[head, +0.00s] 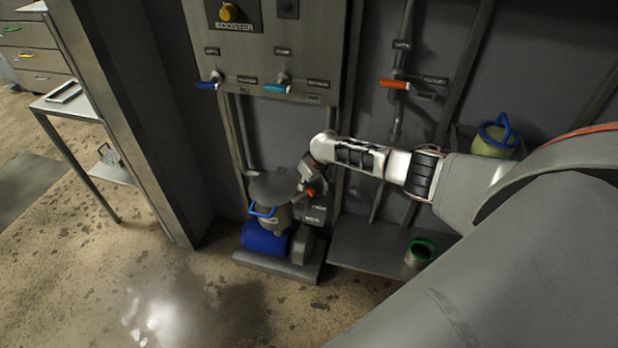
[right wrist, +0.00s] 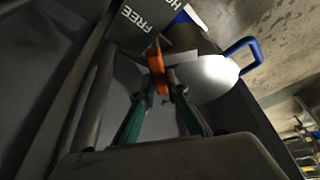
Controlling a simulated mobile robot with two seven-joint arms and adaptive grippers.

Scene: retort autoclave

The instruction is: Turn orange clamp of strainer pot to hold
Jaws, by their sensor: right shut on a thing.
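The strainer pot (head: 277,186) has a round grey lid and a blue handle, and stands low by the wall on a blue pump. Its lid (right wrist: 208,78) looks bright in the right wrist view. The orange clamp (head: 310,192) is at the pot's right side. It also shows in the right wrist view (right wrist: 156,66), beside a dark plate (right wrist: 138,25) reading "FREE" and, partly cut off, "HO". My right gripper (right wrist: 163,92) is shut on the clamp's lower end, between its fingertips. In the head view my right gripper (head: 306,177) partly hides the clamp. My left gripper is out of view.
A control panel (head: 270,40) with blue-handled valves (head: 277,88) is above the pot. An orange-handled valve (head: 394,84) is on a pipe to the right. A low shelf (head: 365,262) holds a green-rimmed can (head: 420,252). The floor at front left is clear.

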